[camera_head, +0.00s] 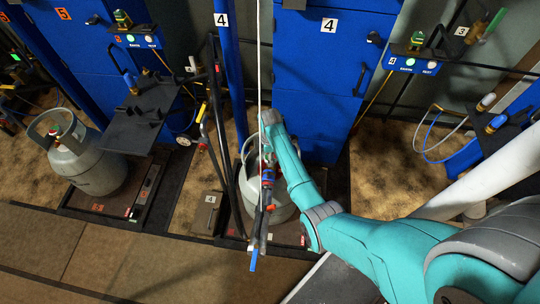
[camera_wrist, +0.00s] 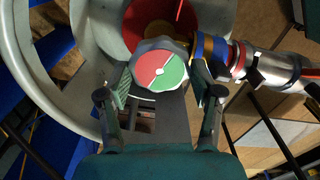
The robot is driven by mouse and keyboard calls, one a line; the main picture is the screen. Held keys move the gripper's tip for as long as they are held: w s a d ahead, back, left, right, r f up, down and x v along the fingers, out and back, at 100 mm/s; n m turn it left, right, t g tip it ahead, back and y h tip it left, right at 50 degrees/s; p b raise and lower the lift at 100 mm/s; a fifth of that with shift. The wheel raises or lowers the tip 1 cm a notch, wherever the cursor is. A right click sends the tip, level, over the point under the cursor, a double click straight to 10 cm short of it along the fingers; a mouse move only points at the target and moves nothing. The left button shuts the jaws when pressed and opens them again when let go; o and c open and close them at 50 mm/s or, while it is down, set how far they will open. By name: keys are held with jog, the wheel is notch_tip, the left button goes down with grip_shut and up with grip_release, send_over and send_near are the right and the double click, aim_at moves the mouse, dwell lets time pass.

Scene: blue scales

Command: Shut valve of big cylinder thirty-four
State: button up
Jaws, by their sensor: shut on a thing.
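The valve handwheel (camera_wrist: 164,67) has a round cap, half green and half red with a white line, in the wrist view. My gripper (camera_wrist: 163,80) is shut on it, with one finger on each side. Under it is a red round top (camera_wrist: 150,22) inside the grey collar of the cylinder (camera_wrist: 22,65). A filling connector (camera_wrist: 243,60) with blue and silver parts sits at the valve's right side. In the head view the grey cylinder (camera_head: 283,208) stands at station 4, partly hidden by my arm and the hose. No cylinder number is readable.
Another grey cylinder (camera_head: 92,165) stands on a scale at the left. Blue cabinets (camera_head: 320,85) marked 4 stand behind. A black bracket (camera_head: 150,115) juts out left of station 4. A white hose (camera_head: 258,60) hangs down in front. The brown floor in front is clear.

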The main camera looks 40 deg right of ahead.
jog(key=m, duration=0.7)
jog(key=shift+d, duration=0.1)
jog(key=m, duration=0.4)
jog(key=shift+w+d, duration=0.1)
jog(key=m, duration=0.4)
jog(key=shift+m, duration=0.3)
jog(key=m, duration=0.3)
jog(key=shift+d+m, duration=0.1)
jog(key=shift+m, duration=0.2)
jog(key=m, duration=0.8)
jog(key=shift+s, duration=0.2)
jog(key=shift+m, duration=2)
